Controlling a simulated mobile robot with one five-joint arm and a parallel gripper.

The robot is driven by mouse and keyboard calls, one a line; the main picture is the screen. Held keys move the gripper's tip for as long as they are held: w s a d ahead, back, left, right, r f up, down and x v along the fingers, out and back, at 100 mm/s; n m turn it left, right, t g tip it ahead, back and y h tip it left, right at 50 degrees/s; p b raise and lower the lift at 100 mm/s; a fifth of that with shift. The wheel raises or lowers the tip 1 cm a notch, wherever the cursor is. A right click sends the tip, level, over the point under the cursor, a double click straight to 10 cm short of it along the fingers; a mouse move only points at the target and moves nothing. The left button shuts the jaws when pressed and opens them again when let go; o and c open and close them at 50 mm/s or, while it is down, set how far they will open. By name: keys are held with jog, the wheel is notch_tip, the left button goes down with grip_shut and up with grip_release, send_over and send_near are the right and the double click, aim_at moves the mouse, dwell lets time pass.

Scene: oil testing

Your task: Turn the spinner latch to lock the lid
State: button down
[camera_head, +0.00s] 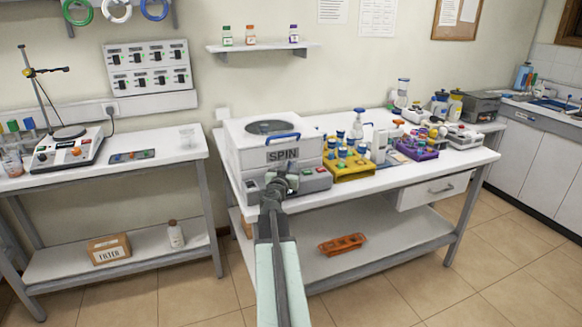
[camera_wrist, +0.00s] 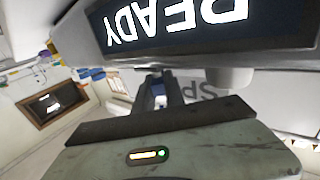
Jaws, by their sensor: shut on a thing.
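The spinner (camera_head: 240,148) is a white box marked SPIN at the left end of the middle bench. Its lid (camera_head: 238,128), with a dark round window and a blue handle, lies closed on top. My gripper (camera_head: 284,178) is at the spinner's front, below the SPIN label, and hides part of that face. In the wrist view, my gripper (camera_wrist: 160,95) reaches to the spinner's front and is shut on a small piece there, the latch, mostly hidden by the fingers. How far the latch is turned cannot be told. The spinner's display (camera_wrist: 180,25) reads READY, upside down.
A yellow rack (camera_head: 350,171) of blue-capped bottles stands close right of the spinner. A purple rack (camera_head: 418,151) is further right. An orange rack (camera_head: 342,244) lies on the lower shelf. The left bench holds a stirrer (camera_head: 68,150). The floor between the benches is clear.

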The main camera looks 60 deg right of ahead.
jog(key=shift+s+m+g, duration=0.1)
jog(key=shift+m+g, duration=0.2)
jog(key=shift+g, duration=0.2)
jog(key=c, duration=1.4)
grip_release()
jog(key=shift+a, duration=0.25)
jog(key=v, duration=0.7)
jog(key=shift+s+a, duration=0.2)
